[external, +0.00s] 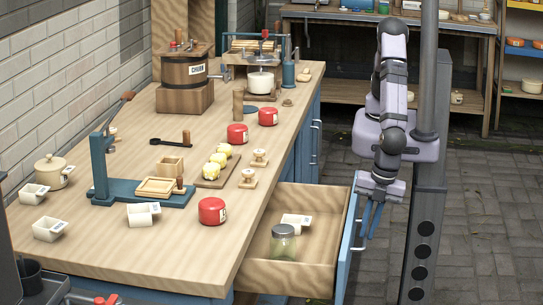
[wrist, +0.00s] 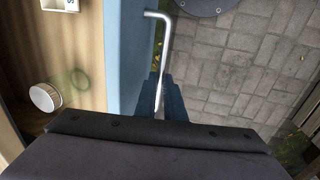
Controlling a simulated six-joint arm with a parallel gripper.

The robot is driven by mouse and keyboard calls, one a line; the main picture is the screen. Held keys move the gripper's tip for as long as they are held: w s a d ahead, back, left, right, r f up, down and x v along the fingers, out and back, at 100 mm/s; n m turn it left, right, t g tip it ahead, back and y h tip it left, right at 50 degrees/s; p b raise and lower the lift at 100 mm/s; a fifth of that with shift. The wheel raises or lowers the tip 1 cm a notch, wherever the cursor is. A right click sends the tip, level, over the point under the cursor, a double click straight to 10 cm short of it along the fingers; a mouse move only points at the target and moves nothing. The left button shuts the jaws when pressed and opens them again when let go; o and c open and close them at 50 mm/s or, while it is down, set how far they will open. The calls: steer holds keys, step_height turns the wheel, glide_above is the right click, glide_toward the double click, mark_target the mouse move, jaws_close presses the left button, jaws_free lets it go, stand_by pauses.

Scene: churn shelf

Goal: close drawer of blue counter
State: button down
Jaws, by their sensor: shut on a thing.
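The drawer (external: 290,274) of the blue counter (external: 306,150) stands pulled out, its wooden tray open and its blue front (external: 345,240) facing right. A metal bar handle (wrist: 162,45) runs along the front in the wrist view. My gripper (external: 369,220) is at the drawer front in the external view. Its blue fingers (wrist: 160,100) are shut on the handle in the wrist view, one on each side of the bar. A glass jar (external: 283,246) and a white scoop-like cup (external: 294,222) are inside the drawer.
The countertop holds a wooden churn (external: 184,82), red tins (external: 212,211), white cups (external: 49,229) and a blue press (external: 103,170). Paved floor (external: 470,200) lies clear to the right of the drawer. A shelf (external: 340,93) stands at the back.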

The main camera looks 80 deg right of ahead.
steer(key=w+p, duration=0.1)
steer(key=w, duration=2)
steer(key=c, duration=1.8)
jaws_free()
steer(key=shift+c, duration=0.2)
step_height(320, 180, up, 7)
steer(key=s, duration=0.1)
steer(key=shift+s+r+b, duration=0.15)
steer(key=shift+s+b, duration=0.1)
steer(key=shift+b, duration=0.1)
